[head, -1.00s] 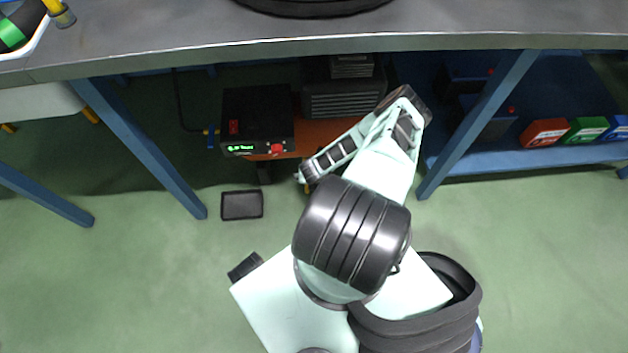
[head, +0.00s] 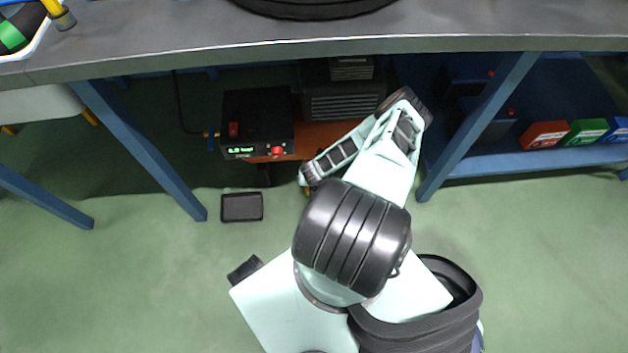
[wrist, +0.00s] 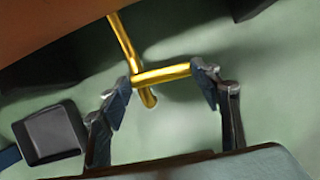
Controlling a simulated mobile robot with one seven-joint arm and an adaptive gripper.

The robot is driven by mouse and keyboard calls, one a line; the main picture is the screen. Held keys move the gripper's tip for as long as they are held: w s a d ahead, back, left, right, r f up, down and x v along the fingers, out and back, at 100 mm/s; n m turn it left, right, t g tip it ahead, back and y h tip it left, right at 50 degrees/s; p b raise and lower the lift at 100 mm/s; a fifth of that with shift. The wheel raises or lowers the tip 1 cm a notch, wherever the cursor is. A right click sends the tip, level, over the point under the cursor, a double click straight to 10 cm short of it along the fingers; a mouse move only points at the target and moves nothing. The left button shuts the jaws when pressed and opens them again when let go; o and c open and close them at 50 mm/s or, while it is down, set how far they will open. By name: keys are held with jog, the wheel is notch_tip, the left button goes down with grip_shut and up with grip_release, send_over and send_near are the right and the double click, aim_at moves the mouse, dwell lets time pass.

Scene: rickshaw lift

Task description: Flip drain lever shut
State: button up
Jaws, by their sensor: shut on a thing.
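The drain lever is a yellow, brass-like bent rod with a short crossbar (wrist: 165,75). In the wrist view it comes down from under the orange body (wrist: 45,28). My gripper (wrist: 163,94) has one finger at each side of the crossbar and is shut on it. The right finger meets the crossbar's right end; the left finger lies close to the other end. In the head view, my arm hides most of the gripper and lever. The orange base (head: 318,132) of the machine shows under the bench there.
A small black tray (head: 242,207) lies on the green floor, also seen in the wrist view (wrist: 54,134). A black box with a green display (head: 258,122) stands by the machine. Blue bench legs (head: 150,160) flank the arm. Coloured boxes (head: 585,132) sit on the right shelf.

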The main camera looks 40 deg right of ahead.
jog(key=shift+w+d+n, duration=0.1)
jog(key=shift+d+n, duration=0.05)
jog(key=shift+n, duration=0.55)
jog(key=o, duration=1.7)
jog(key=shift+y, duration=0.3)
jog(key=v, duration=0.7)
jog(key=shift+r, duration=0.2)
